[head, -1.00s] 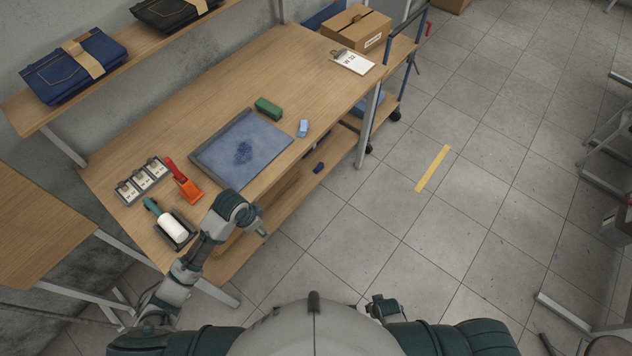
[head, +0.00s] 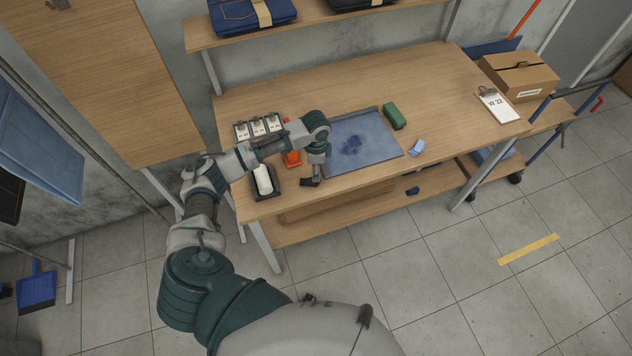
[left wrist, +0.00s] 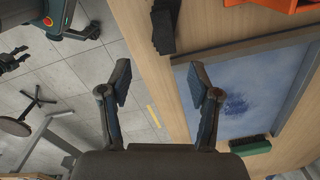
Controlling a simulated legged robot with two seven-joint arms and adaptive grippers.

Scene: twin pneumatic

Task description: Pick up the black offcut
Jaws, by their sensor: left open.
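A black, folded-looking strip, the black offcut (left wrist: 164,27), lies on the wooden bench near its front edge in the left wrist view. My left gripper (left wrist: 159,78) is open and empty there, its two fingers spread apart. The offcut is beyond the fingertips, roughly in line with the gap and not touched. In the head view my left gripper (head: 316,172) is over the bench's front edge, by the left corner of the blue tray. A dark shape there cannot be clearly told apart from the fingers.
A clipboard (head: 497,105) lies far right.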

